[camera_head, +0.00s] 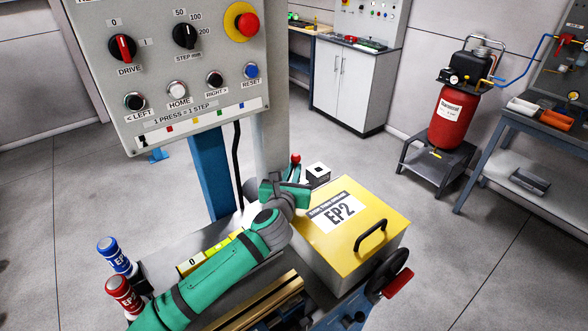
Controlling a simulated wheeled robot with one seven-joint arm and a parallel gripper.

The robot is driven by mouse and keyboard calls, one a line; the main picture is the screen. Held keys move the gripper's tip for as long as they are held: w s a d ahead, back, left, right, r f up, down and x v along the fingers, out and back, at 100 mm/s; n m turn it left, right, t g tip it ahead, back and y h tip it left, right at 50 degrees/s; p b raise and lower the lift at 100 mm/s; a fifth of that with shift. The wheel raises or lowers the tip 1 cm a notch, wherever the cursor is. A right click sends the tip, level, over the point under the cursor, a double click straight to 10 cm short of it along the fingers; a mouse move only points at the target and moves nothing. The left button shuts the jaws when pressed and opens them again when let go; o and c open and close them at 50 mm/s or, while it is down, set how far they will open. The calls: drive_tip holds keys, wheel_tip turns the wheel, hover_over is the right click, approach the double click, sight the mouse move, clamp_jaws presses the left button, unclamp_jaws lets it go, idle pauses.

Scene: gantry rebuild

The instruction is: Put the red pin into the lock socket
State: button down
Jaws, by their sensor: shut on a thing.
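My gripper (290,188) is near the middle of the view, at the end of my green arm. It is shut on the red pin (296,159), whose red top stands up above the jaws. The rest of the pin is hidden or too small to make out. A small white block with a dark round mark on top (317,171) stands just right of and behind the pin, apart from its top in the picture. It looks like the lock socket, but I cannot tell for sure.
A yellow box marked EP2 (385,212) stands right of my gripper. A blue can (113,252) and red can (122,290) stand lower left.

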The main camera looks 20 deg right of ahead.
sight(296, 158)
drive_tip(key=shift+s+f, duration=0.1)
drive_tip(key=shift+f, duration=1.1)
drive_tip(key=shift+a+f, duration=0.1)
drive_tip(key=shift+f, duration=1.15)
drive_tip(key=c, duration=1.2)
unclamp_jaws()
drive_tip(key=shift+r, duration=1.8)
drive_tip(key=shift+d+r, duration=0.2)
drive_tip(key=shift+r, duration=2.3)
